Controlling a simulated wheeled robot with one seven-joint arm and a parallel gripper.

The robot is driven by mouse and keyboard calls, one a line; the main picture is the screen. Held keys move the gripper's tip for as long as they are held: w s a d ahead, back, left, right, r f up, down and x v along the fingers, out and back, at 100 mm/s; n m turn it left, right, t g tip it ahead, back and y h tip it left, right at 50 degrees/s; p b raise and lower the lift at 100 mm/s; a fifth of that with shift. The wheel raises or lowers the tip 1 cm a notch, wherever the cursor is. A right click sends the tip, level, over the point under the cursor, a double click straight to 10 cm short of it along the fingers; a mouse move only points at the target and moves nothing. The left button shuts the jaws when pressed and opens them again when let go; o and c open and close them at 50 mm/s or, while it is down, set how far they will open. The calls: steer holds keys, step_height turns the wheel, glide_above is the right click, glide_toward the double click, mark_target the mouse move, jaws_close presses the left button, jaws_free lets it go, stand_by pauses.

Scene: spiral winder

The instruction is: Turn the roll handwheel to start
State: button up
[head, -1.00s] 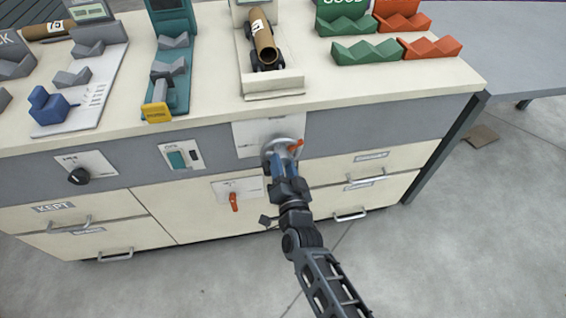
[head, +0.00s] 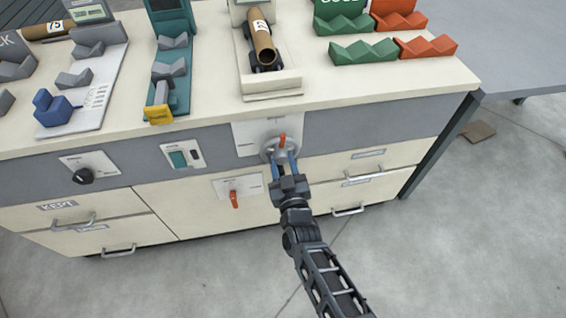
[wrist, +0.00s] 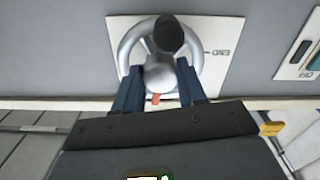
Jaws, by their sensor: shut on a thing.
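The silver roll handwheel (head: 268,149) is on a white plate on the cabinet front. It also shows in the wrist view (wrist: 128,45), with a round hub, a dark knob (wrist: 169,33) and an orange pointer (wrist: 155,98). In the head view the orange pointer (head: 282,140) stands upright at the wheel's top. My gripper (head: 283,159) reaches the wheel from the front. In the wrist view its two blue fingers (wrist: 160,80) lie on either side of the hub, shut on the handwheel. The exact contact is partly hidden. An upside-down END mark (wrist: 221,52) is beside the wheel.
An orange lever (head: 234,198) on a plate is just below left of the wheel. A rocker switch (head: 180,158) and a black dial (head: 84,175) are farther left. Drawer handles (head: 363,178) stick out at right. A cardboard tube (head: 262,42) lies in a holder above.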

steer(key=shift+f+n, duration=0.1)
steer(key=shift+n, duration=0.6)
steer(key=o, duration=1.1)
steer(key=shift+c, duration=0.2)
steer(key=shift+s, duration=0.1)
steer(key=p+v, duration=0.1)
steer(key=v, duration=0.6)
steer(key=shift+s+p, duration=0.3)
steer(key=shift+p, duration=0.1)
steer(key=shift+d, duration=0.25)
